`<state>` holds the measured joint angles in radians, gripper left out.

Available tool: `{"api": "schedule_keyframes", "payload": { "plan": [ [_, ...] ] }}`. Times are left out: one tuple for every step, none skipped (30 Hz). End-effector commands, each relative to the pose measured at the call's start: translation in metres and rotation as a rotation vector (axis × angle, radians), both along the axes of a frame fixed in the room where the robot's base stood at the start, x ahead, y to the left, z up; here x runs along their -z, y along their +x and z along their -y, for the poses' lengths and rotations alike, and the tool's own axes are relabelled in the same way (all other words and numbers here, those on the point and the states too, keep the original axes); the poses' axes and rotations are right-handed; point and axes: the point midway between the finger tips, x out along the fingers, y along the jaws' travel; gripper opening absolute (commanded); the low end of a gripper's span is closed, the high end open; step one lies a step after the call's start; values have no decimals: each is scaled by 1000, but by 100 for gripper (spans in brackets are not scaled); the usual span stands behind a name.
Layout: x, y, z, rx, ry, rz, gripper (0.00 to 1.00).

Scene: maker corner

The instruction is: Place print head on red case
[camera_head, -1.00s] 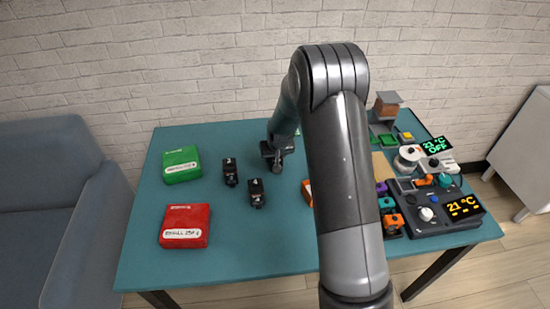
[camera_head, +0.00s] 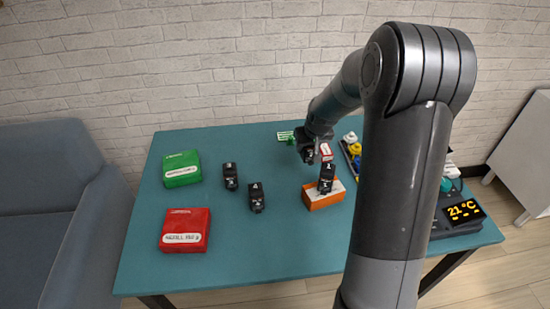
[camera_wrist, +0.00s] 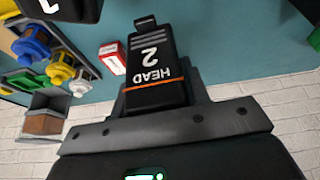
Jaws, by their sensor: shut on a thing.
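My gripper (camera_wrist: 158,98) is shut on a black print head (camera_wrist: 155,65) marked HEAD 2 with an orange stripe. In the head view my gripper (camera_head: 312,138) holds this head (camera_head: 307,156) over the back of the table, right of centre. The red case (camera_head: 184,236) lies flat at the front left, well apart from my gripper, with nothing on it. Print head 1 (camera_head: 326,178) stands on an orange box, just in front of my gripper. Heads 3 (camera_head: 230,176) and 4 (camera_head: 256,197) stand on the table between the red case and my gripper.
A green case (camera_head: 181,173) lies behind the red one. The orange box (camera_head: 322,199) and a small red-and-white box (camera_head: 326,152) are near my gripper. The table's front middle is clear.

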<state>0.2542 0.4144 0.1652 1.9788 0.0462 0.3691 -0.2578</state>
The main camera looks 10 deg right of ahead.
Motion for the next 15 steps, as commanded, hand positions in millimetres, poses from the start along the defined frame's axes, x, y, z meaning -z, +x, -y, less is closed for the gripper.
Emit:
{"api": "schedule_keyframes", "payload": {
  "plan": [
    [-1, -1, 2, 1, 0, 1, 13],
    [-2, -1, 2, 0, 0, 1, 13],
    [-2, -1, 3, 0, 0, 1, 13],
    [-2, -1, 3, 0, 0, 0, 13],
    [-2, -2, 2, -2, 0, 0, 13],
    [-2, -2, 1, -8, 0, 0, 13],
    [-3, -2, -1, -16, 1, 0, 13],
    [-3, -3, -5, -30, 1, 0, 13],
    [-4, -5, -12, -56, 1, 0, 13],
    [-4, -6, -19, -82, 1, 0, 13],
    [-5, -8, -27, -114, 1, 0, 13],
    [-6, -11, -40, -166, 2, 1, 13],
    [-8, -14, -51, -211, 1, 1, 13],
    [-9, -18, -63, -263, 2, 1, 13],
    [-11, -24, -81, -337, 2, 1, 13]
  ]
}}
